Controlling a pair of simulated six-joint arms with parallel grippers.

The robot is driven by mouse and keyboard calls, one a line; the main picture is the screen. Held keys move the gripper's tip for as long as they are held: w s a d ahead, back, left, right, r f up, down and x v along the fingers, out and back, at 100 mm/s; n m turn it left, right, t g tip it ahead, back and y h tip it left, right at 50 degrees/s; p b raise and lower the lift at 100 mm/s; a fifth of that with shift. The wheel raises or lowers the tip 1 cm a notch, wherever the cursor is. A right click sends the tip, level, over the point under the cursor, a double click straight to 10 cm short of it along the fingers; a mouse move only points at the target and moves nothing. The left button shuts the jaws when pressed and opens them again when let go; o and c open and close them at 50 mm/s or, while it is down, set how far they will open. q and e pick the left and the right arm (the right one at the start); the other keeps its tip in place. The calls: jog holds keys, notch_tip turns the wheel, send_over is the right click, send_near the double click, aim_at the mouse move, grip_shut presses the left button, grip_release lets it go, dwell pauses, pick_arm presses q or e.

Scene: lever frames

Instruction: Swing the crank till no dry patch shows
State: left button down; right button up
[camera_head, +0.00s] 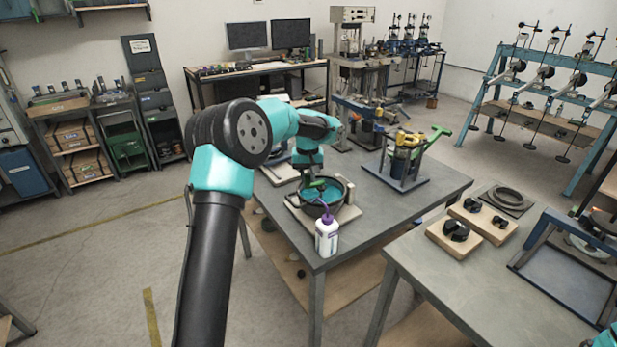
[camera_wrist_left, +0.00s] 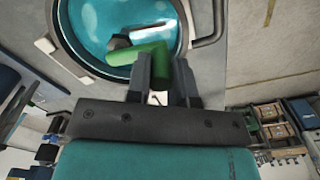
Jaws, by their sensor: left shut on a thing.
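A dark round bowl (camera_head: 343,190) with teal contents sits on a pale board (camera_head: 297,207) on the grey table. The bowl also shows in the left wrist view (camera_wrist_left: 68,40), with a glossy teal inside. A green crank handle (camera_wrist_left: 150,52) lies over the bowl's near side, and a pale bar and a dark piece show beside it. My left gripper (camera_wrist_left: 166,66) is shut on the green handle, its dark fingers at the bowl's rim. In the head view the left gripper (camera_head: 316,178) is above the bowl, partly hidden by my arm. My right gripper is out of view.
A white bottle with a purple spout (camera_head: 327,236) stands close in front of the bowl. A rack of tools with green and yellow handles (camera_head: 404,163) stands farther right on the table. A nearer table holds wooden blocks with black parts (camera_head: 455,236).

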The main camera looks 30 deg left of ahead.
pick_arm(q)
jog(key=m, duration=0.1)
jog(key=w+a+m, duration=0.1)
jog(key=m, duration=0.3)
jog(key=w+a+m, duration=0.1)
jog(key=m, duration=0.1)
jog(key=shift+w, duration=0.3)
jog(key=m, duration=0.1)
jog(key=w+m, duration=0.1)
jog(key=m, duration=0.1)
jog(key=shift+w+a+m, duration=0.1)
jog(key=shift+w+m, duration=0.15)
jog(key=shift+m, duration=0.05)
jog(key=shift+w+m, duration=0.6)
jog(key=shift+m, duration=0.7)
jog(key=c, duration=1)
grip_release()
jog(key=shift+r, duration=0.1)
notch_tip(320, 180, up, 17)
jog(key=shift+r, duration=0.15)
